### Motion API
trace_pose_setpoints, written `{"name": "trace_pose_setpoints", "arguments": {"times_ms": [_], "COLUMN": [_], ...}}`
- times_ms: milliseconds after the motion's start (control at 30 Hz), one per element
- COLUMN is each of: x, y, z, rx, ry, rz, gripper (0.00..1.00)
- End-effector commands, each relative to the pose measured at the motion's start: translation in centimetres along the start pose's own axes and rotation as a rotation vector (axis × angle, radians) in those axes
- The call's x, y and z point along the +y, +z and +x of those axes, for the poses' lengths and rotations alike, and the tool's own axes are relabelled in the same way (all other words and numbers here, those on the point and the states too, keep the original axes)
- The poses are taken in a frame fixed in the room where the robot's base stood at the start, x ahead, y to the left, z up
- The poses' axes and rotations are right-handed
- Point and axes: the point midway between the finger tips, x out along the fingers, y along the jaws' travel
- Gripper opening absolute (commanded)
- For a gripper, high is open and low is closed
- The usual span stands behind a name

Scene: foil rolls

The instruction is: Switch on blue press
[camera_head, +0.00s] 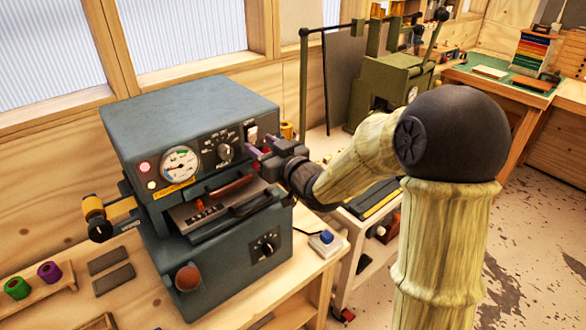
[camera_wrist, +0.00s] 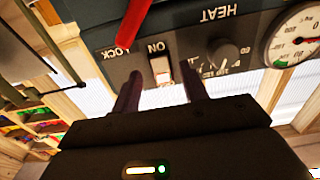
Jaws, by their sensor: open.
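The blue-grey press (camera_head: 190,110) stands on a wooden bench in the head view. Its white rocker switch (camera_head: 252,133) is at the upper right of the front panel. My gripper (camera_head: 262,153) is at that panel, just below the switch. In the upside-down wrist view, the switch (camera_wrist: 160,68) is beside the word ON and shows between my two dark fingers. My gripper (camera_wrist: 162,78) is open, with one finger to each side of the switch. Whether the fingers touch the panel I cannot tell.
A red lever (camera_wrist: 138,22) marked LOCK is close to the left finger in the wrist view. The HEAT knob (camera_wrist: 222,53) and the gauge (camera_wrist: 295,38) are to the right. A green machine (camera_head: 385,85) stands behind my arm. A small box with a blue button (camera_head: 325,240) is on the bench.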

Motion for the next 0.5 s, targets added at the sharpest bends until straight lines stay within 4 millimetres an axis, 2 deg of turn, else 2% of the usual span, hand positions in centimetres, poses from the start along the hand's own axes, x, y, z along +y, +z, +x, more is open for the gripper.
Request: {"name": "trace_pose_setpoints", "arguments": {"times_ms": [500], "x": [-0.1], "y": [0.1], "z": [-10.2], "rx": [0.001], "ry": [0.002], "rz": [-0.002], "gripper": [0.44]}}
